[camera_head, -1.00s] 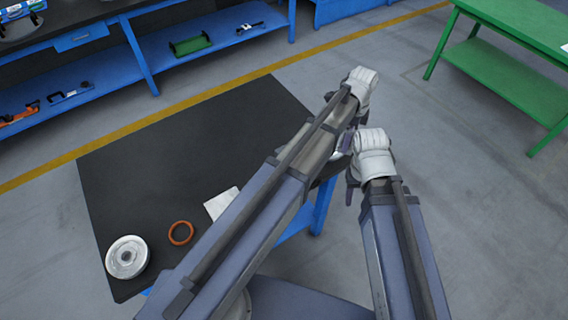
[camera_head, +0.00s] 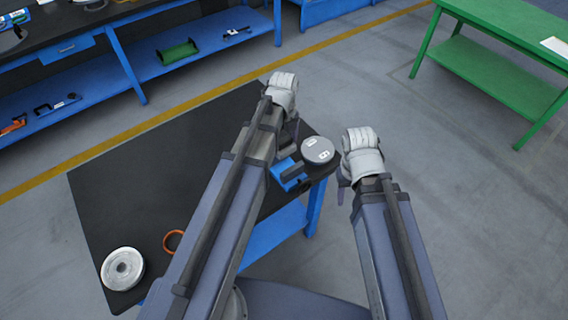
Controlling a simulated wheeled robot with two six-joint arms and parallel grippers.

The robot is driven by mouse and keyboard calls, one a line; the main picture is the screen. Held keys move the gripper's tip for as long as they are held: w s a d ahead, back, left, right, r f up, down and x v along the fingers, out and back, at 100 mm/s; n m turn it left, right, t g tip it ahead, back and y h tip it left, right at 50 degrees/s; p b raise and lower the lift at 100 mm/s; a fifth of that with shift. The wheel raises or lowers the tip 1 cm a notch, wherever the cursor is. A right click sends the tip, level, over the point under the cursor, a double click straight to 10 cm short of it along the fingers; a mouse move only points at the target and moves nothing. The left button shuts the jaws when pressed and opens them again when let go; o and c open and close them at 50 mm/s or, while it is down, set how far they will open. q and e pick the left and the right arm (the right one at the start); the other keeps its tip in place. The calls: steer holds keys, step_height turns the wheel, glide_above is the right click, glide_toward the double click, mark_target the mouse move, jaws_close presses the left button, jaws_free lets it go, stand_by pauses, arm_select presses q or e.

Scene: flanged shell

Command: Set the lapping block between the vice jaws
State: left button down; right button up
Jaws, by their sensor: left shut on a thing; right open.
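A blue vice (camera_head: 286,184) with dark parts stands near the table's right corner, partly behind my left arm. My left gripper (camera_head: 294,130) is over the table just beyond the vice. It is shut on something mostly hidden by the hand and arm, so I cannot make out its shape. I cannot pick out the lapping block for certain. My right gripper (camera_head: 344,184) is open and empty, just off the table's right edge, right of the vice.
A grey round piece (camera_head: 318,150) with pale marks on top sits beside the vice. A silver flanged round part (camera_head: 122,269) and an orange ring (camera_head: 173,241) lie at the black table's (camera_head: 150,180) near left. The table's middle is bare.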

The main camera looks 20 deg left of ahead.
mark_target(284, 153)
arm_select(q)
step_height(284, 153, down, 5)
steer(key=b, duration=0.4)
steer(key=shift+f+b, duration=0.2)
steer(key=shift+b, duration=0.15)
steer(key=shift+f, duration=0.1)
step_height(284, 153, down, 4)
steer(key=b, duration=0.3)
steer(key=shift+r+b, duration=0.25)
steer(key=shift+b, duration=0.1)
steer(key=shift+f, duration=0.2)
jaws_free()
steer(key=shift+r, duration=0.2)
